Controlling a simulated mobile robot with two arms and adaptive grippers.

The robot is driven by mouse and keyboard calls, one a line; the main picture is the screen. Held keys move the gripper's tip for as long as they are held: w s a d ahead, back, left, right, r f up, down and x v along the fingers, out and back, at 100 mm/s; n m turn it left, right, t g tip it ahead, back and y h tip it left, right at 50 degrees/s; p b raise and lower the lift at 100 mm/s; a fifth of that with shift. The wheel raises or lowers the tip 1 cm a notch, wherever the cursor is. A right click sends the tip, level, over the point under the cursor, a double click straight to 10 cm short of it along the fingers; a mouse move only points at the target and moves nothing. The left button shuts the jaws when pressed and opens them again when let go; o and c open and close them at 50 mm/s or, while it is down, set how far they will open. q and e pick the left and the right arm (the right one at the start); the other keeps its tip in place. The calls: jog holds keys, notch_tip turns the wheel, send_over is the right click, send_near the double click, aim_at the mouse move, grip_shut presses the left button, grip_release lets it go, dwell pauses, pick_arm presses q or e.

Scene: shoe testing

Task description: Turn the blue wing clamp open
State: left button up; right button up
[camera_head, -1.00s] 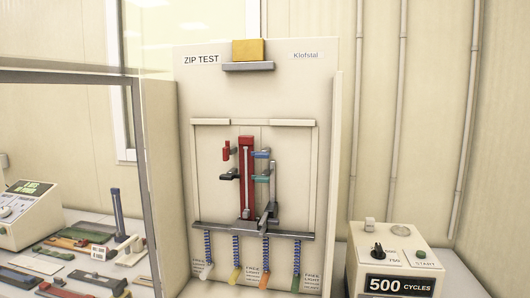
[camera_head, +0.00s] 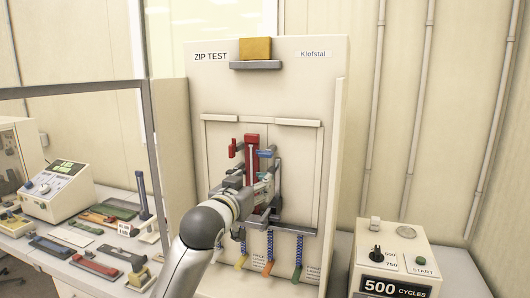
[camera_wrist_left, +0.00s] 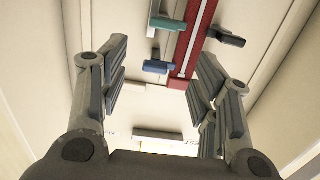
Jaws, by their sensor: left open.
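The blue wing clamp (camera_head: 265,153) sits at the upper right of the red column (camera_head: 251,150) on the ZIP TEST panel. In the left wrist view, which is turned upside down, the blue clamp (camera_wrist_left: 157,67) shows between my finger pads, with the teal clamp (camera_wrist_left: 168,24) above it in the picture. My left gripper (camera_head: 262,182) is in front of the lower panel, below the blue clamp. Its fingers (camera_wrist_left: 165,85) are spread and empty. The gripper and wrist hide the lower column and much of the teal clamp. My right gripper is not in view.
A red clamp (camera_head: 233,148) is left of the column, and a black clamp (camera_wrist_left: 225,37) shows in the wrist view. Coiled cords with coloured ends hang below the grey rail (camera_head: 294,229). A cycle counter box (camera_head: 395,255) stands at right. Loose samples lie on the left table.

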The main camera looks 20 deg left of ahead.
pick_arm(q)
send_near(264, 156)
jog(key=s, duration=0.1)
jog(key=shift+t, duration=0.4)
jog(key=w+p, duration=0.2)
jog(key=w, duration=0.2)
jog(key=w+p, duration=0.2)
jog(key=w, duration=0.3)
jog(key=shift+w+d+f+p, duration=0.1)
jog(key=shift+d+f+p, duration=0.1)
jog(key=shift+p, duration=0.15)
jog(key=shift+w+f, duration=0.1)
jog(key=shift+w, duration=0.7)
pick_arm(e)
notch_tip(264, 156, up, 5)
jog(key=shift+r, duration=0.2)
pick_arm(q)
jog(key=shift+c, duration=0.5)
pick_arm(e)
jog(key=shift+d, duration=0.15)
pick_arm(q)
jog(key=c, duration=0.9)
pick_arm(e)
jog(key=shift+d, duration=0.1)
